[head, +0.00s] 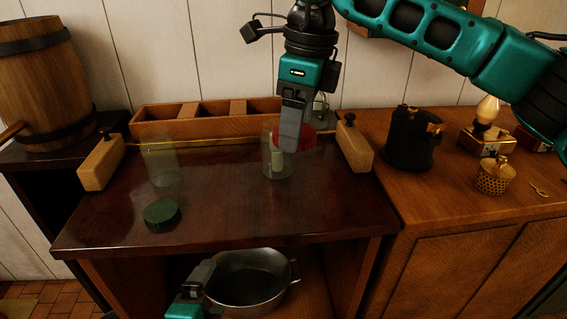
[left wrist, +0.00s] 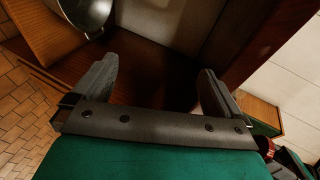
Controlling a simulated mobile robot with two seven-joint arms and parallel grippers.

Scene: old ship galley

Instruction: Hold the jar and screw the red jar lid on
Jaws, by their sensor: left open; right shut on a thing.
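A clear glass jar (head: 270,163) stands upright on the dark table, with something pale inside it. My right gripper (head: 291,138) comes down from above and is shut on the red lid (head: 308,138), just above and to the right of the jar's mouth. I cannot tell whether the lid touches the jar. My left gripper (head: 200,278) is low at the front of the table, beside the opening below the top. Its two fingers also show spread and empty in the left wrist view (left wrist: 157,82).
A second clear jar (head: 163,165) and a green lid (head: 162,215) are at the table's left. A metal pan (head: 248,284) sits on the shelf below. Wooden blocks (head: 101,163) flank the tabletop. A black pot (head: 412,140) stands on the right counter. The tabletop's front middle is clear.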

